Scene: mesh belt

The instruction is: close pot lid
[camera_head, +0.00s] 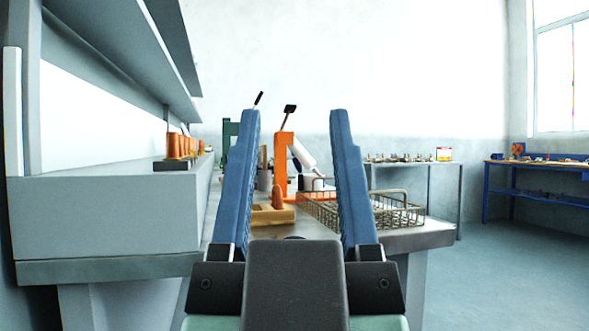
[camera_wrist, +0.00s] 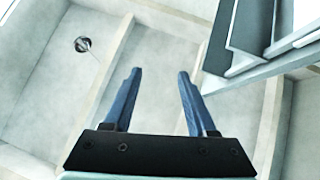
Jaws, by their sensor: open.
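My gripper (camera_head: 295,113) stands upright and close in the head view, its two blue fingers wide apart with nothing between them. It also shows in the wrist view (camera_wrist: 159,72), open and empty against what looks like the ceiling. I cannot clearly make out a pot or its lid in either view. A small pale rounded object (camera_head: 317,183) stands on the workbench beyond my gripper, partly behind a wire basket; I cannot tell what it is. My fingers and wrist hide parts of the bench.
The workbench (camera_head: 420,237) carries the wire basket (camera_head: 405,213), a wooden block (camera_head: 272,215) and an orange stand (camera_head: 283,160). Shelves (camera_head: 120,50) overhang at left. A blue table (camera_head: 535,168) stands far right. The floor (camera_head: 500,270) at right is clear.

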